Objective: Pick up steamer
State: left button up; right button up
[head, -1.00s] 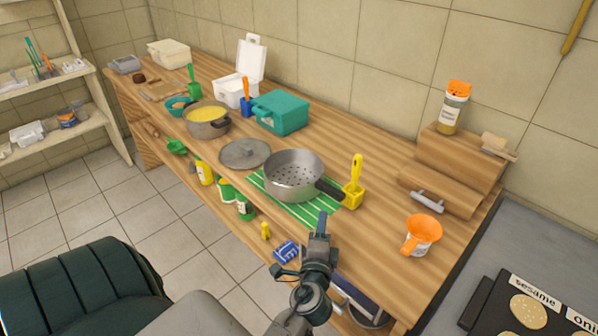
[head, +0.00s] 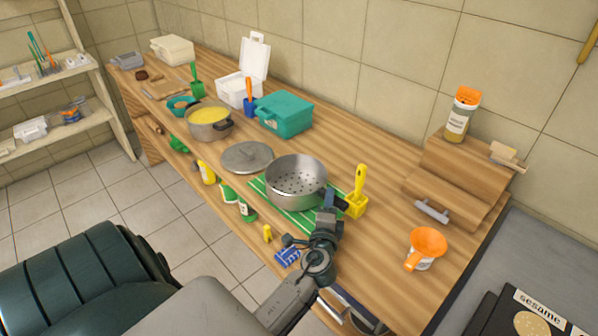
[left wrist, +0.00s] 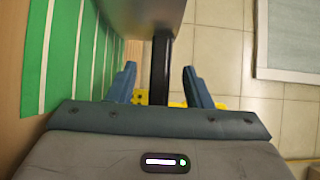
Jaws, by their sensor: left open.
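The steamer (head: 294,176) is a grey metal pot with holes in its bottom. It sits upright on a green striped mat (head: 274,208) on the wooden counter. Its dark handle points to the front right. My left gripper (head: 332,203) is at this handle, with its fingers open. In the left wrist view my left gripper (left wrist: 160,86) has the dark handle (left wrist: 161,55) between its two blue fingers, with a gap on each side. The steamer's wall (left wrist: 143,15) shows at the top there. My right gripper is not in view.
A yellow scoop (head: 357,198) stands just right of the handle. A grey lid (head: 247,157) lies left of the steamer. A pot of yellow food (head: 209,121) and a teal box (head: 284,114) stand farther back. An orange funnel cup (head: 426,246) stands at the right.

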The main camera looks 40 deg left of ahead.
pick_arm(q)
jog(key=x, duration=0.3)
jog(key=shift+w+a+p, duration=0.15)
jog(key=shift+w+p, duration=0.15)
jog(key=shift+s, duration=0.1)
jog(key=shift+c, duration=0.3)
grip_shut()
